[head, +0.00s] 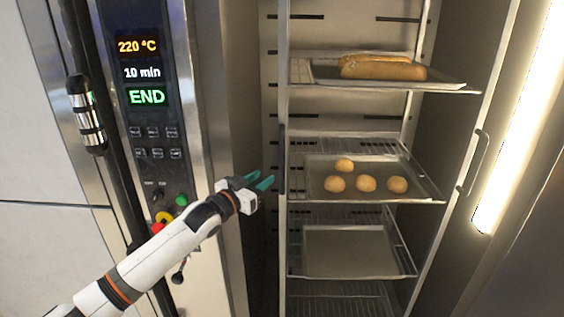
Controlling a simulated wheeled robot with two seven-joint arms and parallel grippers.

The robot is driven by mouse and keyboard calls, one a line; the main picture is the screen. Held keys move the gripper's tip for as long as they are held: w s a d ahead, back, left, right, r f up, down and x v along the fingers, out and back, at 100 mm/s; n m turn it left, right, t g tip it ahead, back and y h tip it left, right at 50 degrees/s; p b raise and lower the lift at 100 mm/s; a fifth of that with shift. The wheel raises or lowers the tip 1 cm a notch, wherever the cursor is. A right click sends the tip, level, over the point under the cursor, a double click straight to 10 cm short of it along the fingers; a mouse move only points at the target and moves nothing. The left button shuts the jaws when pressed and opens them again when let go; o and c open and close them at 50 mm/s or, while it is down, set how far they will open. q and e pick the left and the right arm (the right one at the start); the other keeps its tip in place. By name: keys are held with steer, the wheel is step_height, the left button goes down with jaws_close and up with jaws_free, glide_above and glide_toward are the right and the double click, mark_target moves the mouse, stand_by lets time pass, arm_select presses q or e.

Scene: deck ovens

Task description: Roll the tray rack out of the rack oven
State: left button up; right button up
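The tray rack (284,100) stands inside the open rack oven (242,90), its metal posts and shelf rails facing me. Its upper tray (440,85) bears long loaves, its middle tray (420,193) several round rolls, and its lower tray (350,252) looks empty. A dark handle (282,160) runs along the left post, and another handle (475,160) is on the right post. My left gripper (269,180) has teal fingers that are apart with nothing between them. It is just left of the left post's handle, seemingly not touching it. The rack's wheels are out of view. My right gripper is not in view.
The oven's control panel (145,110) at the left reads 220 °C, 10 min and END. Below it are a green button (181,200) and a red and yellow knob (163,217), close to my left arm. A bright light strip (515,120) runs down the right side.

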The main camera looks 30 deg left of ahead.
mark_target(280, 166)
arm_select(q)
steer(key=w+p, duration=0.2)
steer(key=w, duration=0.7)
steer(key=shift+w+f, duration=0.1)
steer(key=shift+w, duration=0.65)
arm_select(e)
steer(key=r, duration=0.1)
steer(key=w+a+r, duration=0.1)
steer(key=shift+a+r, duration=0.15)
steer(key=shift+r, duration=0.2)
arm_select(q)
steer(key=shift+d, duration=0.1)
jaws_close()
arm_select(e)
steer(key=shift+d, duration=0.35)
